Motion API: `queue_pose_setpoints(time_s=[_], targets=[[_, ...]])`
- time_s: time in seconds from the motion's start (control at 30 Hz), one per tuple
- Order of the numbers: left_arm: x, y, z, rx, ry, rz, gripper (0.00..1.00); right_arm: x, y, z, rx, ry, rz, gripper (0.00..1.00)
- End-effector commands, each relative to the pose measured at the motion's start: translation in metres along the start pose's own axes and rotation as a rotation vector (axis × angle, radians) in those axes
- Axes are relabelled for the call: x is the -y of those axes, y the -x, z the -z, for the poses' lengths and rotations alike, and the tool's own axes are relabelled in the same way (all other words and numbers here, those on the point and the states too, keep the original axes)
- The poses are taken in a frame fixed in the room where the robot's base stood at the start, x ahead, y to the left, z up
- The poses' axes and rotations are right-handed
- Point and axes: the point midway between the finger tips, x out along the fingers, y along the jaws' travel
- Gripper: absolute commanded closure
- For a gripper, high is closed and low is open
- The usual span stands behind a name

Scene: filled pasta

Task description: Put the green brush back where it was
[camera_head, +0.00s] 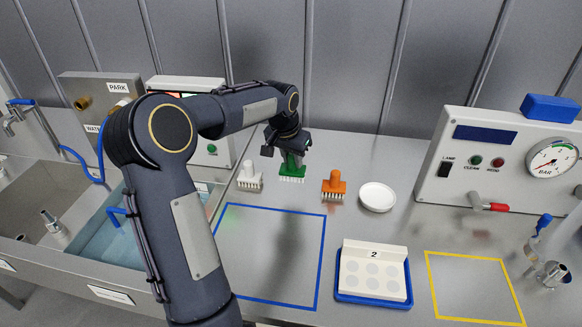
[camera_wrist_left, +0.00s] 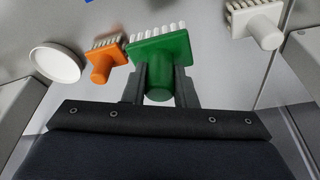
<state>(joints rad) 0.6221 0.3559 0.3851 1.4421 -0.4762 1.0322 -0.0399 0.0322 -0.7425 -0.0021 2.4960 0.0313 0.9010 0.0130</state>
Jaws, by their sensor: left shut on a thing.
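The green brush (camera_head: 291,166) has a green block with white bristles pointing down, and stands upright between the white brush (camera_head: 249,177) and the orange brush (camera_head: 334,185). My left gripper (camera_head: 286,148) comes from above and is shut on the green brush's handle. In the left wrist view the green brush (camera_wrist_left: 161,52) sits between the two fingers, its round handle end toward me. I cannot tell whether its bristles touch the counter. My right gripper is not in view.
A white dish (camera_head: 377,197) lies right of the orange brush. In front are a blue outlined square (camera_head: 322,262), a blue tray (camera_head: 374,300) with a white block marked 2, and a yellow outlined square (camera_head: 436,288). A sink is at left, a gauge panel (camera_head: 490,160) at right.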

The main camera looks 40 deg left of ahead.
Motion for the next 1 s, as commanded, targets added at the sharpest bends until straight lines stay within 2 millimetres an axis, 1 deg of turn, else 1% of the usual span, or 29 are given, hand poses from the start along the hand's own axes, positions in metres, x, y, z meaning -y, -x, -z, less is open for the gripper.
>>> queue_pose_setpoints(time_s=[0.03, 0.13, 0.2, 0.43, 0.6, 0.67, 0.87, 1.0], targets=[[0.005, -0.011, 0.003, 0.005, 0.002, -0.004, 1.0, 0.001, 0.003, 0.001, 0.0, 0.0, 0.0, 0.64], [0.012, -0.028, 0.008, 0.002, 0.001, -0.003, 1.0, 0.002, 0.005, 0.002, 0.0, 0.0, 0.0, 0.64], [0.016, -0.036, 0.011, 0.001, 0.001, -0.002, 1.0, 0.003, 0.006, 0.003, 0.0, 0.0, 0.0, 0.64], [0.022, -0.051, 0.015, 0.001, 0.001, -0.002, 1.0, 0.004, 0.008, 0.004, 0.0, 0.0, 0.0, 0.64], [0.023, -0.075, 0.008, 0.002, 0.001, -0.002, 1.0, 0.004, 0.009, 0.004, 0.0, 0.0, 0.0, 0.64], [0.023, -0.079, 0.007, 0.001, 0.001, -0.001, 1.0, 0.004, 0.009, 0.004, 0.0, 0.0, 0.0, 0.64], [0.023, -0.079, 0.007, -0.002, 0.0, 0.0, 1.0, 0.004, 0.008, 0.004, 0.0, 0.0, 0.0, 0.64], [0.022, -0.083, 0.006, -0.001, 0.0, 0.0, 1.0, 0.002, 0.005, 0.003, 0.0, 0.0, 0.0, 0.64]])
